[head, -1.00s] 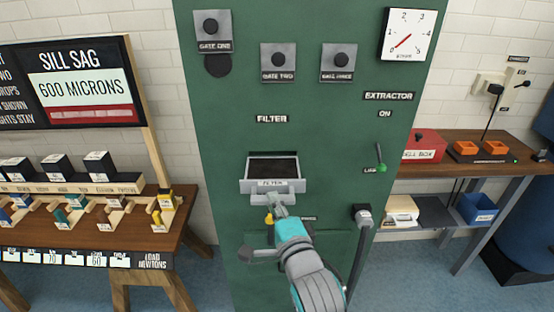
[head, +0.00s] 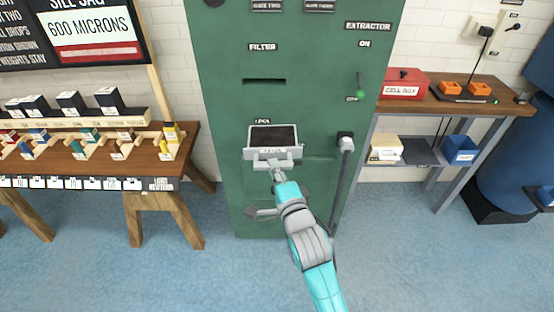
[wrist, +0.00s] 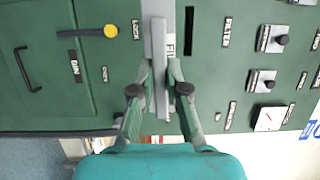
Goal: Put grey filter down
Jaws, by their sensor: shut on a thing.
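The grey filter (head: 290,154) is a shallow tray with a dark inside, a labelled front and a bar handle. My gripper (head: 276,168) is shut on its handle and holds it in front of the green cabinet (head: 225,110). The filter hides part of the lower cabinet front.
A wooden bench (head: 188,140) with small blocks stands at left. At right a bench (head: 470,108) holds a red cell box (head: 404,90) and orange trays, with a lower shelf (head: 425,150) below. A grey post (head: 341,185) stands close right of the filter. Blue floor is open in front.

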